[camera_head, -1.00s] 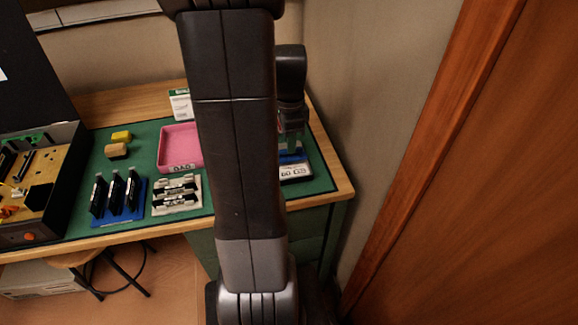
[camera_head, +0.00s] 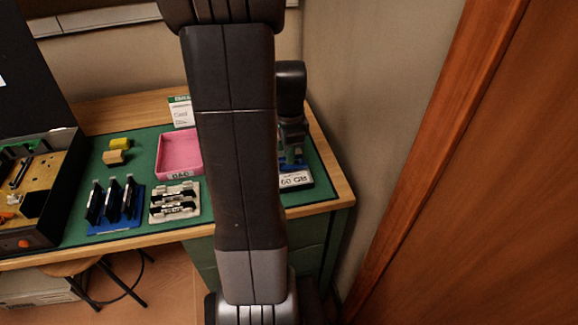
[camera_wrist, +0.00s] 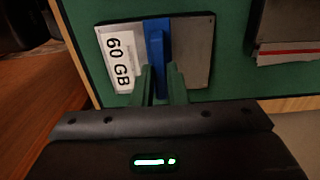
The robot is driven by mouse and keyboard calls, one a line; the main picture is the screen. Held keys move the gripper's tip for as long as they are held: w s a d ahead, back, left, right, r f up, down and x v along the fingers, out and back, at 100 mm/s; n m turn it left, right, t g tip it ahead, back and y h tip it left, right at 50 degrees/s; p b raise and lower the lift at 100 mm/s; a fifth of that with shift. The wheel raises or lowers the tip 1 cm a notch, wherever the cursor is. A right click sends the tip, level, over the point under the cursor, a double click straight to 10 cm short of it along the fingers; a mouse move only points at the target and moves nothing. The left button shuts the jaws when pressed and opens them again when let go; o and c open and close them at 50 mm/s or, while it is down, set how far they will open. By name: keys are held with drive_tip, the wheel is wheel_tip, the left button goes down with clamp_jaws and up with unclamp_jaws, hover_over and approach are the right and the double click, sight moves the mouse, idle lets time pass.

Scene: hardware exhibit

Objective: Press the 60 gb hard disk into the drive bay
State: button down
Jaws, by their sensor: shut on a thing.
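The 60 GB hard disk (camera_head: 296,180) is a flat grey and dark block with a white "60 GB" label, at the right end of the green mat. In the wrist view the disk (camera_wrist: 192,68) has an upright blue grip (camera_wrist: 157,38) across its middle. My gripper (camera_wrist: 161,88) has green fingers on both sides of this grip and is shut on it. In the head view my gripper (camera_head: 292,150) is over the disk, partly hidden by my arm. I cannot tell whether the disk is clear of the mat. I cannot make out the drive bay for certain.
An open black case (camera_head: 50,240) with a tan board stands at the left. A blue rack (camera_head: 112,226) of black modules, a white rack (camera_head: 160,213), a pink tray (camera_head: 164,165) and two small blocks lie on the mat. A wall is close on the right.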

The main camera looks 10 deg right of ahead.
drive_tip(key=shift+r, duration=0.35)
drive_tip(key=shift+r+p, duration=1.35)
drive_tip(key=shift+p, duration=0.05)
